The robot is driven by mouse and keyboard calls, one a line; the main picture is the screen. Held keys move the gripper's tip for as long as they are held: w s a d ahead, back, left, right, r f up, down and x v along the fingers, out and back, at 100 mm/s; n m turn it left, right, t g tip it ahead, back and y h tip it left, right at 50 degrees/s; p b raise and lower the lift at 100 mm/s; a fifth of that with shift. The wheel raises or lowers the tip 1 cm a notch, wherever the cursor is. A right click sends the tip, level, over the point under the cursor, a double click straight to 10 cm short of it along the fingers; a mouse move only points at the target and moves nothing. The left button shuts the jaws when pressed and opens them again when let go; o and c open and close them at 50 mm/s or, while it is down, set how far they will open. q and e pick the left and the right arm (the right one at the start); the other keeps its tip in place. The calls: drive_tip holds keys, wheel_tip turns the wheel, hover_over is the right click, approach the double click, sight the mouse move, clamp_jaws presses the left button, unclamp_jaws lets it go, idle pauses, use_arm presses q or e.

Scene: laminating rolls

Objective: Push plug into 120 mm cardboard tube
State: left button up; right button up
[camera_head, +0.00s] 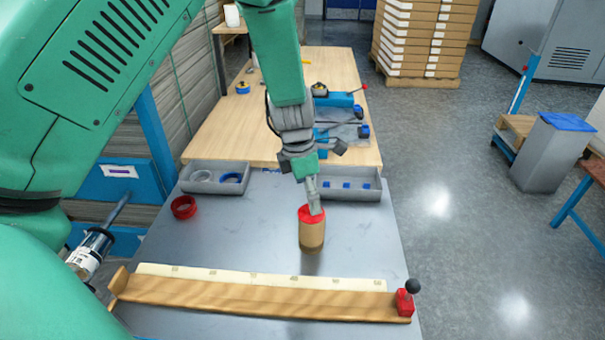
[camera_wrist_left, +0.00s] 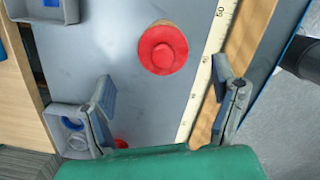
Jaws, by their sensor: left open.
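The brown cardboard tube (camera_head: 312,236) stands upright on the grey tabletop. The red plug (camera_head: 304,213) sits at its top end; how deep it is seated cannot be told. In the left wrist view the plug (camera_wrist_left: 163,48) is a red disc with a round raised middle, and it covers nearly all of the tube. My left gripper (camera_head: 314,204) points down at the plug from above. Its fingers (camera_wrist_left: 162,85) are spread wide with nothing between them, and the plug lies ahead of the gap. Contact with the plug cannot be told. My right gripper is not in view.
A pale ruler (camera_head: 260,279) and a long brown channel (camera_head: 250,299) lie along the near edge, with a red block with black knob (camera_head: 405,300) at the right end. Grey bins (camera_head: 205,188) stand behind. A red ring (camera_head: 184,207) lies at left.

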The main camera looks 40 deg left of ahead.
sight(312, 231)
use_arm(q)
drive_tip(key=f, duration=0.2)
drive_tip(key=d+f, duration=0.1)
drive_tip(key=f, duration=0.1)
drive_tip(key=shift+w+d, duration=0.1)
drive_tip(key=shift+d, duration=0.1)
drive_tip(key=shift+f, duration=0.3)
drive_tip(key=shift+w+a+f, duration=0.15)
drive_tip(key=shift+a+f, duration=0.15)
drive_tip(key=shift+f, duration=0.15)
drive_tip(key=shift+a+f, duration=0.1)
drive_tip(key=shift+a, duration=0.15)
drive_tip(key=c, duration=0.7)
drive_tip(key=shift+d, duration=0.2)
drive_tip(key=c, duration=0.5)
drive_tip(key=shift+d, duration=0.3)
drive_tip(key=shift+c, duration=0.2)
drive_tip(key=shift+a+f, duration=0.2)
drive_tip(key=shift+a, duration=0.1)
drive_tip(key=shift+s+f, duration=0.2)
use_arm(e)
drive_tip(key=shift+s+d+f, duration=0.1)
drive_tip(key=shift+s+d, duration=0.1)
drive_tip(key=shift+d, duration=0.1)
